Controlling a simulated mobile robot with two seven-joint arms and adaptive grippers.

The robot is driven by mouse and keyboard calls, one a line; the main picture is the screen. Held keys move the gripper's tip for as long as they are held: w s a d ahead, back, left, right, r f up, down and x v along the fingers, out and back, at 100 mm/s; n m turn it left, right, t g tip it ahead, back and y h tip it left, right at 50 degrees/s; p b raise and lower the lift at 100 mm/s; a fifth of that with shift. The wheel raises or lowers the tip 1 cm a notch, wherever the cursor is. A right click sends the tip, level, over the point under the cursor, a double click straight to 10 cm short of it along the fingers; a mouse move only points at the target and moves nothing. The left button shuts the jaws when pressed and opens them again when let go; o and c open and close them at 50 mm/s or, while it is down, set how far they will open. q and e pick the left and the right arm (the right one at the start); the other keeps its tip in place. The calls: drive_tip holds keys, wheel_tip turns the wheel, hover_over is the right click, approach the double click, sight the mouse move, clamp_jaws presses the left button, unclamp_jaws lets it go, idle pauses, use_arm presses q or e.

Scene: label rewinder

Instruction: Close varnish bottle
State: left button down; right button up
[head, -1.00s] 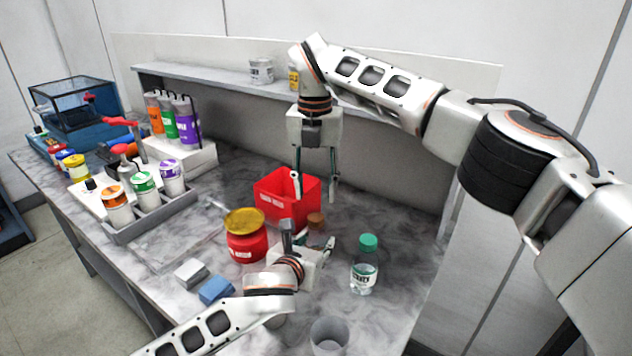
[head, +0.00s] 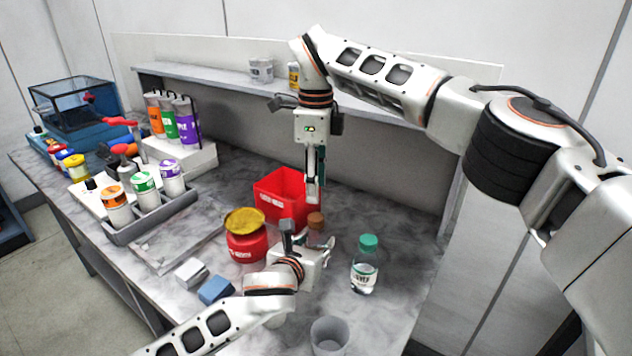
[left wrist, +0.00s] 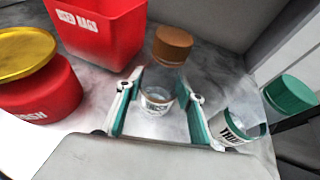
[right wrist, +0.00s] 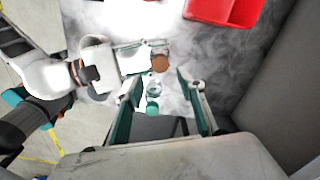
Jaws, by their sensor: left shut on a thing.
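A clear bottle with a brown cap, likely the varnish bottle (left wrist: 160,98), stands upright between the fingers of my left gripper (left wrist: 158,108), which is shut on it. Its brown cap (left wrist: 172,45) sits on top; I cannot tell how tight it is. The cap also shows in the head view (head: 316,220) and the right wrist view (right wrist: 160,62). My left gripper (head: 310,245) hides most of the bottle in the head view. My right gripper (head: 314,192) points down just above the cap; its fingers are apart and empty in the right wrist view (right wrist: 160,100).
A green-capped thinner bottle (head: 365,268) stands to the right. A red bin (head: 283,198) is behind, and a red jar with a yellow lid (head: 246,243) is to the left. A grey cup (head: 328,337) stands at the front edge. Two small blocks (head: 215,290) lie front left.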

sight(316, 217)
drive_tip(key=shift+f, duration=0.1)
idle(0.3)
drive_tip(key=shift+f, duration=3.9)
clamp_jaws()
